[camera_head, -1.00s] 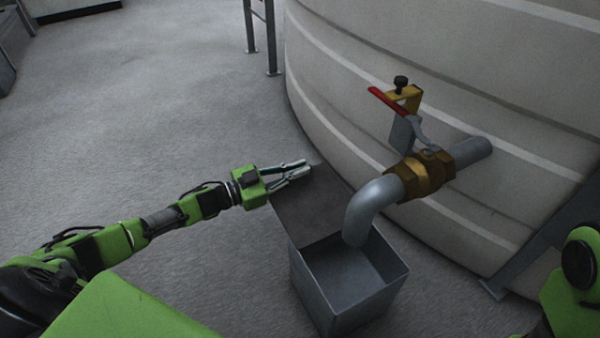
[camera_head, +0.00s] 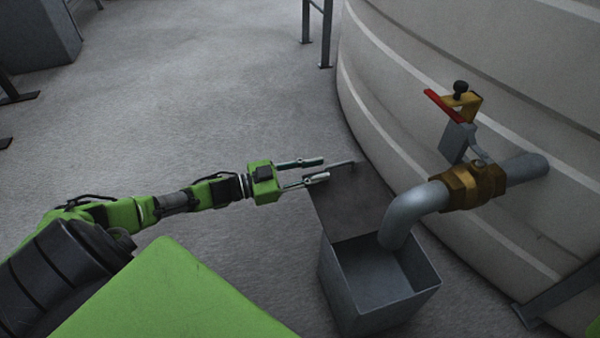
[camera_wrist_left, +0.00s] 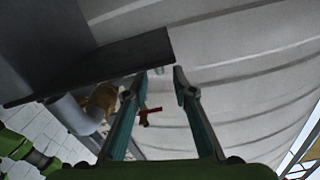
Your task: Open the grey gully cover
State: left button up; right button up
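The grey gully box (camera_head: 375,285) stands on the floor with its top open. Its cover (camera_head: 352,203) is swung up at the far side of the box, and a thin handle (camera_head: 340,165) shows at its upper edge. My left gripper (camera_head: 324,169) is at the cover's upper left edge with its two fingers apart and nothing visibly held between them. In the left wrist view, the fingers (camera_wrist_left: 158,78) are spread, and the cover (camera_wrist_left: 100,65) shows as a dark panel beyond and to the left of them. My right gripper is out of view.
A grey pipe (camera_head: 408,215) with a brass valve (camera_head: 468,187) bends down into the box. The valve has a red handle (camera_head: 444,106). A large pale tank (camera_head: 410,75) stands close behind. The floor on the left (camera_head: 200,100) is clear.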

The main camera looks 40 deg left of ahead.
pick_arm(q)
jog(key=shift+v, duration=2.5)
